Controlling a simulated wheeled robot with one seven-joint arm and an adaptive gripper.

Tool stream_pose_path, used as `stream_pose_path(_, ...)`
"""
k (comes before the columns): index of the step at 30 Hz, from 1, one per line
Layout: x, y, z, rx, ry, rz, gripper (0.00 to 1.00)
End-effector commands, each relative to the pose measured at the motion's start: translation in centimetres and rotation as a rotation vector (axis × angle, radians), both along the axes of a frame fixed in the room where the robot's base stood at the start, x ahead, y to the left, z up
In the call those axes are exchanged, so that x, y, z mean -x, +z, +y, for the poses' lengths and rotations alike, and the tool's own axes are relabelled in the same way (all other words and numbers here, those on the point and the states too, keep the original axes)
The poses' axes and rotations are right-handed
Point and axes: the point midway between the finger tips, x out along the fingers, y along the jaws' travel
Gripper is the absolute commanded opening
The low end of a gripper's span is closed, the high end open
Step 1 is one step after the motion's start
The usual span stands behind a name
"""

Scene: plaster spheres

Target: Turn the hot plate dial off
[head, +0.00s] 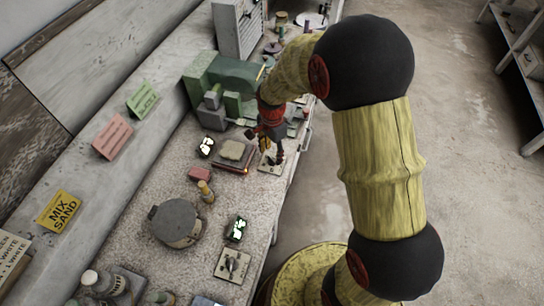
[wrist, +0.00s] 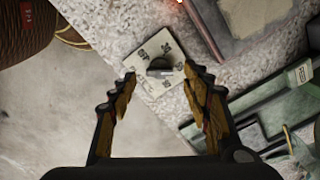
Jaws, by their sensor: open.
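The dial (wrist: 160,66) is a dark knob on a pale square plate with markings (wrist: 150,52), at the counter edge beside the hot plate. In the head view the plate (head: 265,166) is partly hidden by my gripper (head: 276,155). The hot plate (head: 228,163) is a flat slab with a pale block on it; a red-orange light glows at its near corner. It also shows at the top right of the wrist view (wrist: 235,42). My gripper (wrist: 160,74) is open, with the dial in view between its fingertips; contact cannot be told.
A second plate with a knob (head: 232,264) lies nearer on the counter. A green machine (head: 222,78) stands behind the hot plate. A round grey lidded thing (head: 176,221) and a small bottle (head: 206,191) stand nearer. Floor (head: 460,190) to the right is free.

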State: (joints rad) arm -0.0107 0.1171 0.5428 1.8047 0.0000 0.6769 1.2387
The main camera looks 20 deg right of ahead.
Motion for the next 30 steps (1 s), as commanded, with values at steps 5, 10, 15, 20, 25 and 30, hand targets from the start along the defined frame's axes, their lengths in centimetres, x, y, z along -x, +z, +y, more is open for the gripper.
stream_pose_path(5, 0.0, -2.0, 0.0, 0.0, 0.001, 0.001, 0.48)
stream_pose_path(10, 0.0, -2.4, 0.0, 0.0, 0.001, 0.0, 0.48)
stream_pose_path(15, 0.0, -2.4, 0.0, 0.0, 0.001, 0.0, 0.48)
stream_pose_path(20, 0.0, -2.4, 0.0, 0.0, 0.001, 0.0, 0.41)
stream_pose_path(25, 0.0, -2.4, 0.0, 0.0, 0.001, 0.0, 0.31)
stream_pose_path(30, 0.0, -2.4, 0.0, 0.0, 0.001, 0.0, 0.21)
